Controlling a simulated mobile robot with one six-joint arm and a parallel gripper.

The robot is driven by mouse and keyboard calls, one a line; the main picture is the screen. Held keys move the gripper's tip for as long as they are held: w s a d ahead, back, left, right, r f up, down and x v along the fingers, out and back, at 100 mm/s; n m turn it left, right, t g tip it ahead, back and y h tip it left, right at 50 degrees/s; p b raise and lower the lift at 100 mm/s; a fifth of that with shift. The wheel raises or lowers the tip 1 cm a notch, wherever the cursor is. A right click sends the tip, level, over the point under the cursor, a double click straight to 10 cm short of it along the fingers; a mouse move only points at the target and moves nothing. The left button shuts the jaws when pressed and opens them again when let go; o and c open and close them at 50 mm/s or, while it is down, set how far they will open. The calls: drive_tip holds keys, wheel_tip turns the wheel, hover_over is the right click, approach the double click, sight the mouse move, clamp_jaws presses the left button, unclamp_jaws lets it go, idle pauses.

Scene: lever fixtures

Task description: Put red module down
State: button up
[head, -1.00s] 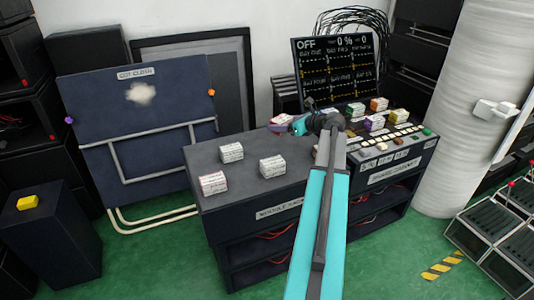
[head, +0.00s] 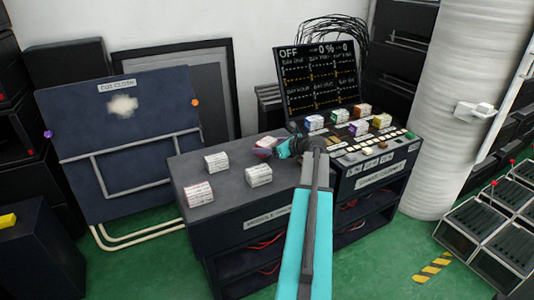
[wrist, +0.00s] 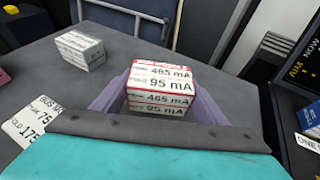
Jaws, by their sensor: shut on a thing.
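The red module (head: 265,146), a white block with red edges, is at the back of the dark module table (head: 207,215). In the wrist view the red module (wrist: 158,88) sits between the two purple fingers of my gripper (wrist: 160,100), its labels reading 485 mA and 95 mA. My gripper (head: 272,148) is shut on it. The module is at or just above the table top; I cannot tell whether it touches. Its underside is hidden.
White modules (head: 216,161), (head: 258,175) and a pink-edged one (head: 198,193) stand on the table's left and front. The console at right holds several coloured modules (head: 361,111) below a screen (head: 318,80). Bare table top lies between the white modules and my gripper.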

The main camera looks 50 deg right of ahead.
drive_tip(key=shift+f+b, duration=0.3)
drive_tip(key=shift+f, duration=1.2)
drive_tip(key=shift+f, duration=0.15)
drive_tip(key=o, duration=1.1)
drive_tip(key=shift+o, duration=0.2)
drive_tip(key=p+v, duration=0.2)
drive_tip(key=v, duration=1)
drive_tip(key=shift+r, duration=0.2)
